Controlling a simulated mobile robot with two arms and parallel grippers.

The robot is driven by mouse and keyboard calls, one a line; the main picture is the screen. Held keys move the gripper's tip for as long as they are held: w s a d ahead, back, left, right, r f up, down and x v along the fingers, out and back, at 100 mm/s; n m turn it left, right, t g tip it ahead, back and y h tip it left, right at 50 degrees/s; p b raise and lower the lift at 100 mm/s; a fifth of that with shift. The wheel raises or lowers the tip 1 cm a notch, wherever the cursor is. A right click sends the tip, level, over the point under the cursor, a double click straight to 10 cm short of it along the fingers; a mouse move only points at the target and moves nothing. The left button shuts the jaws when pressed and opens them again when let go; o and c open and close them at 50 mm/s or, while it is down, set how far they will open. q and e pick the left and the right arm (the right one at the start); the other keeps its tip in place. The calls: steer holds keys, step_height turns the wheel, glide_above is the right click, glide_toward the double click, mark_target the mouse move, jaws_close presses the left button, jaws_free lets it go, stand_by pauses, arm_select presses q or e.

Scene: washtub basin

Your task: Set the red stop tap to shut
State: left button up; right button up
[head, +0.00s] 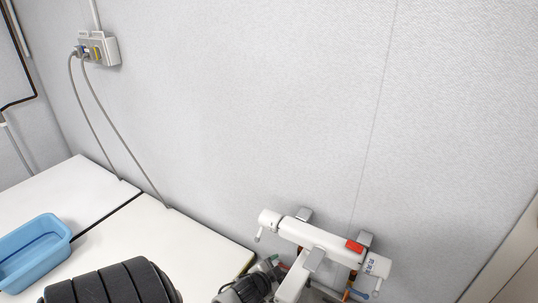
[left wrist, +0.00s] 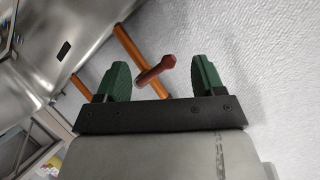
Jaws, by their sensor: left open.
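The red stop tap (left wrist: 157,70) shows in the left wrist view as a dark red lever. It lies slantwise across a copper pipe (left wrist: 127,43) near the wall. My left gripper (left wrist: 162,67) is open, with one green finger on each side of the lever. I see gaps between the fingers and the lever; how deep it sits between them is hard to tell. In the head view my left gripper (head: 268,267) is low, beside the white mixer faucet (head: 318,238). I cannot make out the stop tap clearly there. My right gripper is not in view.
The faucet body and its spout stand close to the right of my left gripper in the head view. A white worktop (head: 165,240) with a blue tub (head: 35,250) is at left. A socket box (head: 98,48) with cables hangs on the pale wall (head: 250,90).

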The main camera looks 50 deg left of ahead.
arm_select(q)
steer(key=b+v, duration=0.1)
steer(key=v, duration=0.8)
steer(key=shift+s+r, duration=0.15)
steer(key=shift+s, duration=0.1)
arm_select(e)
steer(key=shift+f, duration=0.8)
arm_select(q)
steer(key=shift+d, duration=0.1)
